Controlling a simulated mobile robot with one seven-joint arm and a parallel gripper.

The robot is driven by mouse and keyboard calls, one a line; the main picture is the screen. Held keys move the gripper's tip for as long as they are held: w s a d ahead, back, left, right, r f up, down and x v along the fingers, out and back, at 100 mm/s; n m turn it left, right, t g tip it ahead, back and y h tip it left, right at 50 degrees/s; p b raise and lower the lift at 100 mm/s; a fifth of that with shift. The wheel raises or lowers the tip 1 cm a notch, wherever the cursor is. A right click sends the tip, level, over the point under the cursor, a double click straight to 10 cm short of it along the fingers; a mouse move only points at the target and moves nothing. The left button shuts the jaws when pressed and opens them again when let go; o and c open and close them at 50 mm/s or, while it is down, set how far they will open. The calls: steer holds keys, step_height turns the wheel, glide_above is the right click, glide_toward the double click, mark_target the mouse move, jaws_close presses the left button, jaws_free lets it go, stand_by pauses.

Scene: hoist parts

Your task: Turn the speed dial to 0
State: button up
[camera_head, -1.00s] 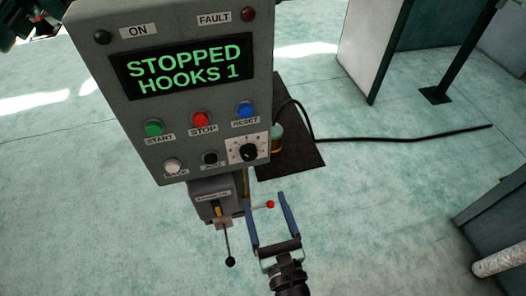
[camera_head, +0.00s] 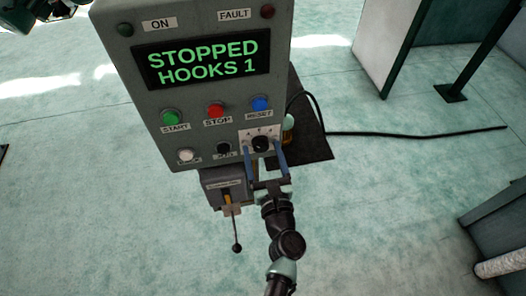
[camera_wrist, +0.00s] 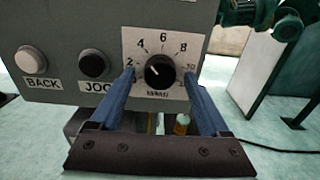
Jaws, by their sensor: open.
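The speed dial (camera_wrist: 159,72) is a black round knob on a white scale plate, at the lower right of the grey control panel (camera_head: 215,95). Its white pointer line points up and left, roughly toward the 4; I cannot read it exactly. The dial also shows in the head view (camera_head: 261,144). My gripper (camera_wrist: 161,80) is open, with one blue finger to the left of the knob and one to the right. In the head view my gripper (camera_head: 263,150) stands just in front of the dial. I cannot tell whether either finger touches the knob.
The display (camera_head: 205,62) reads STOPPED, HOOKS 1. Green START (camera_head: 170,117), red STOP (camera_head: 216,110) and blue RESET (camera_head: 260,104) buttons sit above. BACK (camera_wrist: 31,60) and JOG (camera_wrist: 94,65) buttons lie left of the dial. A lever (camera_head: 236,247) hangs below the panel.

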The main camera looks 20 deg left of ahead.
jaws_close()
steer(key=shift+f+n+b, duration=0.1)
steer(key=shift+n+b, duration=0.3)
steer(key=n+b, duration=0.2)
steer(key=shift+f+n, duration=0.1)
steer(key=shift+n, duration=0.3)
steer(key=n+b, duration=0.4)
steer(key=shift+d+n, duration=0.1)
steer(key=shift+n, duration=0.2)
steer(key=n+b, duration=0.2)
steer(key=n, duration=0.1)
steer(key=shift+n+b, duration=0.3)
steer(key=shift+b, duration=0.05)
steer(key=shift+r+n+b, duration=0.2)
steer(key=shift+n+b, duration=1.25)
steer(key=shift+n, duration=0.65)
steer(key=shift+r, duration=0.1)
